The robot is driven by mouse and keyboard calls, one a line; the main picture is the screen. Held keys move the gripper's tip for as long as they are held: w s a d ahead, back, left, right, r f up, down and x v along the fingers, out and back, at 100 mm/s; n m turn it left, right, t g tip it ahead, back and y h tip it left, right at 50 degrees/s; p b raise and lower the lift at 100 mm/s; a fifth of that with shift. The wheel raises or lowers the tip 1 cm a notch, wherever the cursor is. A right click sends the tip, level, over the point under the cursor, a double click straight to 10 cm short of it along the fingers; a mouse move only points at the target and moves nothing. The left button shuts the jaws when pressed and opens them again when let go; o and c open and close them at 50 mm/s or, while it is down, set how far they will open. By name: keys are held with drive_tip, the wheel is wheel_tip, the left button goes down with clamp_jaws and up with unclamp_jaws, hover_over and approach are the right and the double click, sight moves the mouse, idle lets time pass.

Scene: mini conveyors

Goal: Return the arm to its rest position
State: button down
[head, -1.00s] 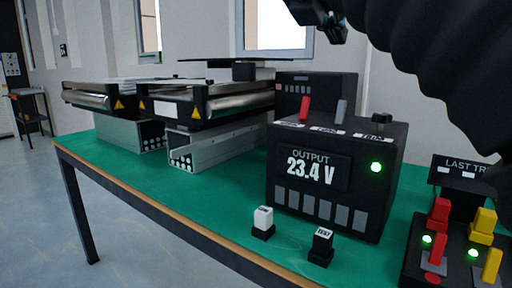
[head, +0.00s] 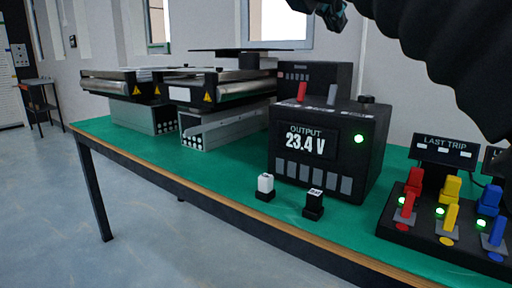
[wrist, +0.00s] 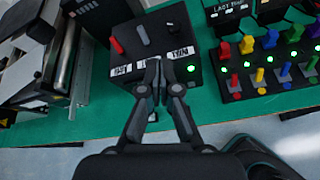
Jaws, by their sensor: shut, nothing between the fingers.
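My gripper (wrist: 152,75) is shut and empty in the wrist view. In that view its fingers cover part of the front top edge of the black power supply box (wrist: 185,50), and I cannot tell the gap between them. In the head view my dark, ribbed arm crosses the upper right, and part of the gripper (head: 328,10) shows at the top edge. The power supply (head: 325,150) reads "OUTPUT 23.4 V" with a green light lit, and a red and a grey lever stand on its top.
The green table (head: 240,205) holds two mini conveyors (head: 215,88) at the back left. A white-capped switch (head: 265,187) and a black switch (head: 313,204) stand near the front edge. A panel of coloured switches (head: 440,215) is at right. Open floor lies at left.

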drive_tip(key=w+a+f+m+g+y, duration=0.1)
drive_tip(key=a+f+m+y, duration=0.3)
drive_tip(key=f, duration=0.6)
drive_tip(key=w+a+f+m+g+y, duration=0.15)
drive_tip(key=a+f+m, duration=0.35)
drive_tip(key=f, duration=0.5)
drive_tip(key=s+d+f+m+g, duration=0.1)
drive_tip(key=s+d+f+m, duration=0.3)
drive_tip(key=f, duration=0.5)
drive_tip(key=s+d+f+m+y, duration=0.1)
drive_tip(key=s+d+f+m, duration=0.3)
drive_tip(key=s+f+m, duration=0.3)
drive_tip(key=s+d+f+m+g, duration=0.1)
drive_tip(key=s+d+f+m, duration=0.3)
drive_tip(key=s+f, duration=0.3)
wheel_tip(320, 180, down, 5)
drive_tip(key=shift+d+r+m+g+y, duration=0.1)
drive_tip(key=shift+d+m+g+y, duration=0.25)
drive_tip(key=shift+m, duration=0.45)
